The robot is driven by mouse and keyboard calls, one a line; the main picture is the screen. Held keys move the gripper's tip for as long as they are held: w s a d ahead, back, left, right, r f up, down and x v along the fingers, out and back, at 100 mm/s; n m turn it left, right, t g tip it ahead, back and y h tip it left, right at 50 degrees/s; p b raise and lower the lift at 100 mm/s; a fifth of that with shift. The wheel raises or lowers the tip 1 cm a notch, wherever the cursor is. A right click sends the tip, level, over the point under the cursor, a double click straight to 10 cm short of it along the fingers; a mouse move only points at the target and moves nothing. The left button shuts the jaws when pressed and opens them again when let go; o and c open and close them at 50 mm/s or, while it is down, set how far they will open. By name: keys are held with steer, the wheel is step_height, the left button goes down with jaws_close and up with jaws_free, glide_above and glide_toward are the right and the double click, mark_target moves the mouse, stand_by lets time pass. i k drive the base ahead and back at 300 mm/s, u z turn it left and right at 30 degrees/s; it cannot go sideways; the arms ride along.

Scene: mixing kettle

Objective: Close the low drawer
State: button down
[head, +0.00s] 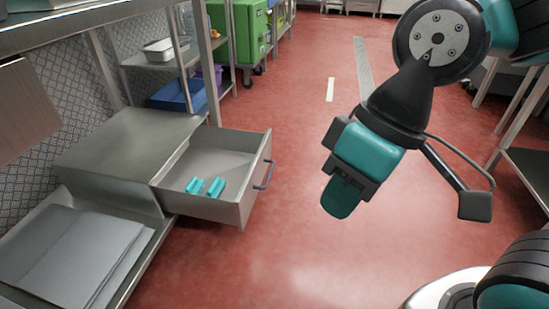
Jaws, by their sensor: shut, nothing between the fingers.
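The low drawer (222,213) stands pulled out to the right from a grey metal cabinet (115,150) at the left. A dark bar handle (264,174) is on its front panel. Two small teal blocks (206,187) lie inside the drawer. My gripper (341,198) hangs in the air to the right of the drawer, apart from the handle. It points downward, is shut and holds nothing.
Grey flat sheets (75,255) lie on a low shelf left of the drawer. Metal shelving with a blue bin (178,95) stands behind. A green wheeled cabinet (240,32) is farther back. The red floor (270,255) between drawer and gripper is clear.

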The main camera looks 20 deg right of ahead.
mark_target(241, 159)
steer(key=z, duration=0.45)
steer(key=i, duration=1.05)
steer(key=u, duration=0.7)
